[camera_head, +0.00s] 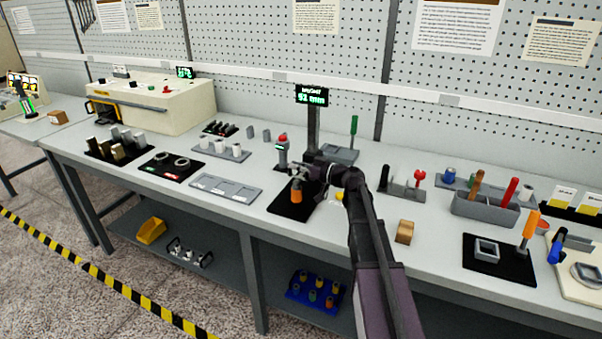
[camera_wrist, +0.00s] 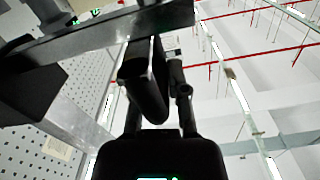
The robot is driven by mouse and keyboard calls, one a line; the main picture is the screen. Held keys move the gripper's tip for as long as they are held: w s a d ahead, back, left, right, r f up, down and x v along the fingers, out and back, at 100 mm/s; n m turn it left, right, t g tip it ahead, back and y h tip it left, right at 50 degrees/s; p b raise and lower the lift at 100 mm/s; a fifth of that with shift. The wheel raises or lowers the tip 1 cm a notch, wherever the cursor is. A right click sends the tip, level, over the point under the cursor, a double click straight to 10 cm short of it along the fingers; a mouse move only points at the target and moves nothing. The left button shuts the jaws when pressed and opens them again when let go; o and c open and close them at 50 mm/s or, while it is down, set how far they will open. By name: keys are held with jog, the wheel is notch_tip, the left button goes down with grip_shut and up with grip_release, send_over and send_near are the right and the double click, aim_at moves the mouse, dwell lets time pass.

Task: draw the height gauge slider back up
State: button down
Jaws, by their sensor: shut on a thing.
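The height gauge stands on the bench in the head view, with a dark upright column (camera_head: 312,128) and a green-lit display (camera_head: 312,95) on top. The display's digits are too small to read surely. My gripper (camera_head: 318,171) is shut on the gauge's slider, low on the column, and hides most of it. An orange and dark workpiece (camera_head: 296,194) stands on the black base (camera_head: 283,209) just below and left of my gripper. The wrist view looks upward, with my dark fingers (camera_wrist: 150,80) at a grey metal bar (camera_wrist: 95,38).
A red-topped post (camera_head: 282,150) stands close left of the gauge. A grey plate with a green-handled tool (camera_head: 353,128) lies behind. A tan block (camera_head: 405,232) sits near the front edge.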

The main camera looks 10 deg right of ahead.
notch_tip(320, 180, up, 15)
jog(key=p, duration=1.5)
dwell(1.5)
jog(key=shift+w, duration=0.1)
jog(key=c, duration=0.6)
grip_release()
jog(key=shift+r, duration=0.1)
jog(key=shift+c, duration=0.2)
jog(key=shift+s+d, duration=0.1)
jog(key=shift+s, duration=0.1)
jog(key=v, duration=0.6)
jog(key=shift+s+d, duration=0.25)
jog(key=shift+d, duration=0.05)
